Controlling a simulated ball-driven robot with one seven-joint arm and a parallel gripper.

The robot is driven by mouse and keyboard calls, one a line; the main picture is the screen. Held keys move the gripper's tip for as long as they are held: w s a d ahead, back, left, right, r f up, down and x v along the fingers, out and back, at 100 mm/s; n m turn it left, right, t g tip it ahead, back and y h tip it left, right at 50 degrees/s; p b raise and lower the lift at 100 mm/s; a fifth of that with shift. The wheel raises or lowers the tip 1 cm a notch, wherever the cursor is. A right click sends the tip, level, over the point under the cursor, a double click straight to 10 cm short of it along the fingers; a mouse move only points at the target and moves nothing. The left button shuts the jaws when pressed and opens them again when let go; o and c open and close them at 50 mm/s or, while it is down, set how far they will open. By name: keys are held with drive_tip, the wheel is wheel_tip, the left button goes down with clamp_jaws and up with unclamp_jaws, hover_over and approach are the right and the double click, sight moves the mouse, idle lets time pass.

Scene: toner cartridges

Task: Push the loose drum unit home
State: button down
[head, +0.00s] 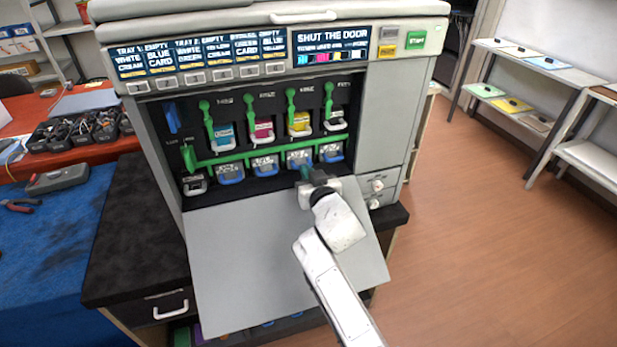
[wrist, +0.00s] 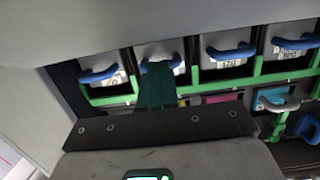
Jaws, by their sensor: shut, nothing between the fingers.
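Four drum units with blue handles sit in a row in the open printer, below a green bar (head: 247,156). In the head view they are the first (head: 230,173), second (head: 265,165), third (head: 299,158) and fourth (head: 332,152) from the left. My gripper (head: 304,172) is shut and empty, with its teal fingers at the front of the third unit. In the wrist view, where the row appears reversed, the fingertips (wrist: 159,68) overlap that unit's blue handle (wrist: 175,60). Contact is unclear, and the fingers hide part of its front. I cannot tell which unit stands out.
The grey front door (head: 250,255) hangs open below the bay, under my arm. Green levers and coloured toner cartridges (head: 262,130) stand above the drums. The printer display (head: 332,46) reads "SHUT THE DOOR". A waste box (head: 194,184) sits at lower left.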

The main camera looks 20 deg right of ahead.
drive_tip(key=shift+s+p, duration=1.65)
drive_tip(key=shift+s, duration=2.8)
drive_tip(key=s+d+f+g, duration=0.1)
drive_tip(key=s+f, duration=0.1)
drive_tip(key=s+d+f+g+h, duration=0.1)
drive_tip(key=s+d+f, duration=0.1)
drive_tip(key=s+d+f+m+g, duration=0.1)
drive_tip(key=s+f, duration=0.1)
drive_tip(key=s, duration=0.1)
drive_tip(key=shift+d+h, duration=0.35)
drive_tip(key=shift+h, duration=0.05)
drive_tip(key=s+d+f+g, duration=0.1)
drive_tip(key=s+g, duration=0.3)
drive_tip(key=s, duration=0.7)
drive_tip(key=s+d+f+g+y, duration=0.1)
drive_tip(key=s+f+g, duration=0.3)
drive_tip(key=s, duration=0.7)
drive_tip(key=s+d+f+g, duration=0.1)
drive_tip(key=s+g, duration=0.3)
drive_tip(key=s, duration=0.8)
drive_tip(key=shift+f+n+y, duration=0.3)
drive_tip(key=shift+f, duration=0.45)
